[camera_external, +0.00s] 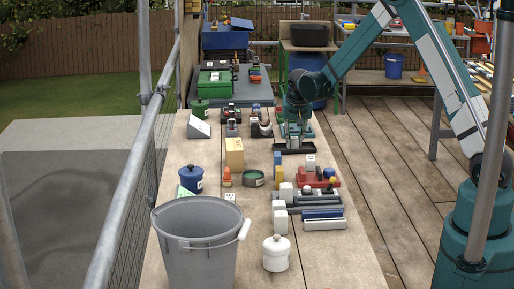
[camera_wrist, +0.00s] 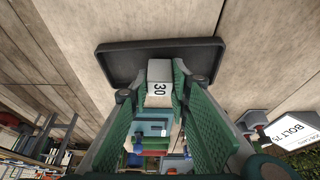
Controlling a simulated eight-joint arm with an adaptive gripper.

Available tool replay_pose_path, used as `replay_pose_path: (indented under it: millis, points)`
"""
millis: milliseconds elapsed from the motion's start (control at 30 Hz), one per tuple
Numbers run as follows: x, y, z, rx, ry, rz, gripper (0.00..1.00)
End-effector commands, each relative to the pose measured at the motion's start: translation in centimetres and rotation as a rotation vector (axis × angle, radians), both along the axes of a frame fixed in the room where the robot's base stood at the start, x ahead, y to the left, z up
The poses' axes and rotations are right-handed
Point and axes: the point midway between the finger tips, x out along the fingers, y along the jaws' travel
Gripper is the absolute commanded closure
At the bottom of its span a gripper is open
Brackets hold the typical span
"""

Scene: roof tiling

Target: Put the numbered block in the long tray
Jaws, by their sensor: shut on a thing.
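In the external view the tray (camera_external: 293,149) is on the table under my gripper (camera_external: 294,134). The block cannot be made out there, and I cannot tell whether it touches the tray.
In the external view, a red tray (camera_external: 325,181) with a pale cube (camera_external: 310,161) stands nearer the camera. A tan block (camera_external: 234,153), green round container (camera_external: 253,179), blue pot (camera_external: 191,179) and grey bucket (camera_external: 197,245) stand left. Several small items crowd the table left of my gripper.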

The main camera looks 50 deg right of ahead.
Motion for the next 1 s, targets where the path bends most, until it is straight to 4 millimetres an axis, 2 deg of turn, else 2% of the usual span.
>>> replay_pose_path:
  millis: [467,500,600,1000]
  points:
    - [-0.01,0.0,-0.52,0.0,0.0,0.0,0.92]
    - [-0.01,0.0,-0.47,0.0,0.0,0.0,0.76]
    - [-0.02,0.01,-0.43,0.0,0.0,0.0,0.65]
    - [-0.01,0.0,-0.27,0.0,0.0,0.0,0.65]
